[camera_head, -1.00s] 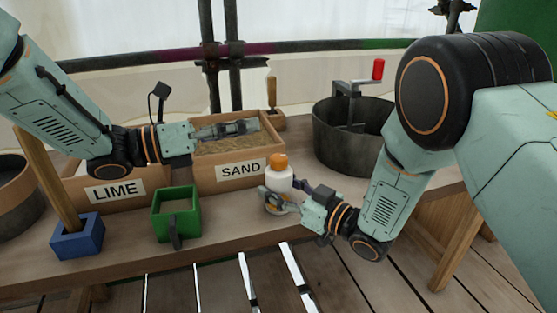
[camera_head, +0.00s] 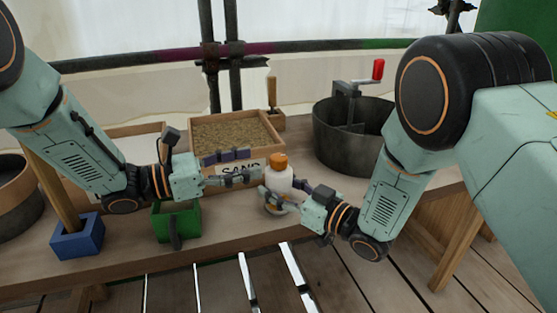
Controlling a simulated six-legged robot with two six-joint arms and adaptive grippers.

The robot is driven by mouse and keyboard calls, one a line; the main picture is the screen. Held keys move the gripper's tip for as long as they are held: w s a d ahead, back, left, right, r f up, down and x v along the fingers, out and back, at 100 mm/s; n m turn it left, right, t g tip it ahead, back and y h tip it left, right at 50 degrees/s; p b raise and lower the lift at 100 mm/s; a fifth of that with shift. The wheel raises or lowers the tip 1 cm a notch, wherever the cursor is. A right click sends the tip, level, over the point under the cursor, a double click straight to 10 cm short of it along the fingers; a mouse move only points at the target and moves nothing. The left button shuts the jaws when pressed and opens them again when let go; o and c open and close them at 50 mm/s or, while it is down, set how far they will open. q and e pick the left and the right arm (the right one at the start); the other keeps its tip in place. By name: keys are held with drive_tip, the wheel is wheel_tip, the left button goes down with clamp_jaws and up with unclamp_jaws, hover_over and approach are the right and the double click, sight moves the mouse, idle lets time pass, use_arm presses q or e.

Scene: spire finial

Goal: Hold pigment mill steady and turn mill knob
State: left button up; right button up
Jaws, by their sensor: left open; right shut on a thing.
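The pigment mill (camera_head: 279,180) is a small white body with an orange mill knob (camera_head: 278,162) on top. It stands upright on the bench in front of the sand box. My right gripper (camera_head: 278,202) is shut around the lower part of the mill from the right, and its fingers hide some of the base. My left gripper (camera_head: 250,165) is open and empty, just left of the mill. Its fingers point right toward the mill, roughly at knob height, and appear apart from the knob.
The sand box (camera_head: 237,132) stands behind, with its label partly covered. A green box (camera_head: 178,222) and a blue block (camera_head: 78,238) with a wooden handle are at the left. A dark pot (camera_head: 335,140) with a red-handled crank (camera_head: 378,69) stands at back right.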

sight(279, 156)
use_arm(q)
drive_tip(key=x, duration=0.5)
drive_tip(key=f+x, duration=0.1)
drive_tip(key=x, duration=0.1)
drive_tip(key=shift+d, duration=0.25)
clamp_jaws()
drive_tip(key=shift+g, duration=0.3)
